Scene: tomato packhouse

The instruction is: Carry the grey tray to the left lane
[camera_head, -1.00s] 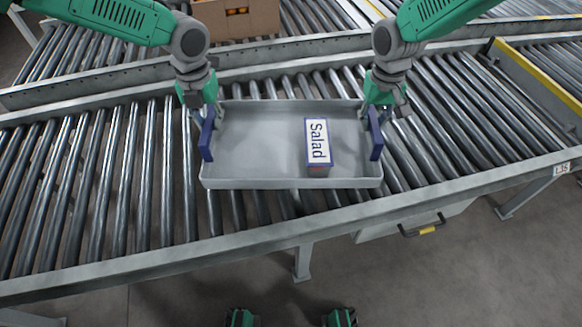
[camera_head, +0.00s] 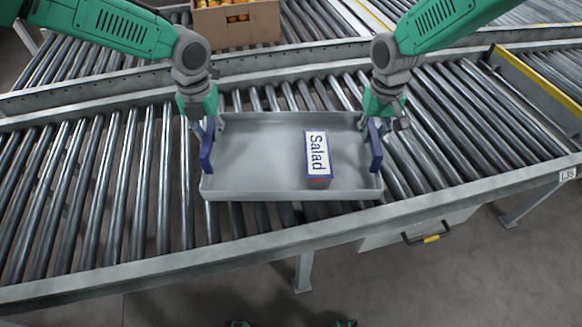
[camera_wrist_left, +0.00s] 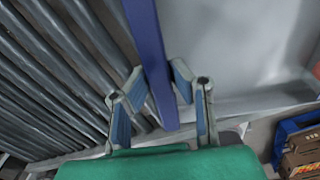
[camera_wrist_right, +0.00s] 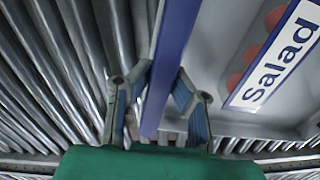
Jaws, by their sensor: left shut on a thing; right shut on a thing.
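The grey tray (camera_head: 258,160) is over the near roller lane in the head view, with a blue handle at each side. A box marked "Salad" (camera_head: 318,155) stands in its right half. My left gripper (camera_head: 207,135) is shut on the left blue handle (camera_head: 206,151); the left wrist view shows this handle (camera_wrist_left: 150,60) between the fingers. My right gripper (camera_head: 374,128) is shut on the right blue handle (camera_head: 375,147), also between the fingers in the right wrist view (camera_wrist_right: 168,70). I cannot tell whether the tray's underside touches the rollers.
Bare rollers (camera_head: 95,190) lie left of the tray, and more (camera_head: 455,120) lie right. A metal rail (camera_head: 270,62) runs behind it. A cardboard box of tomatoes (camera_head: 236,22) stands on the far lane. A yellow-topped rail (camera_head: 540,80) is at the right.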

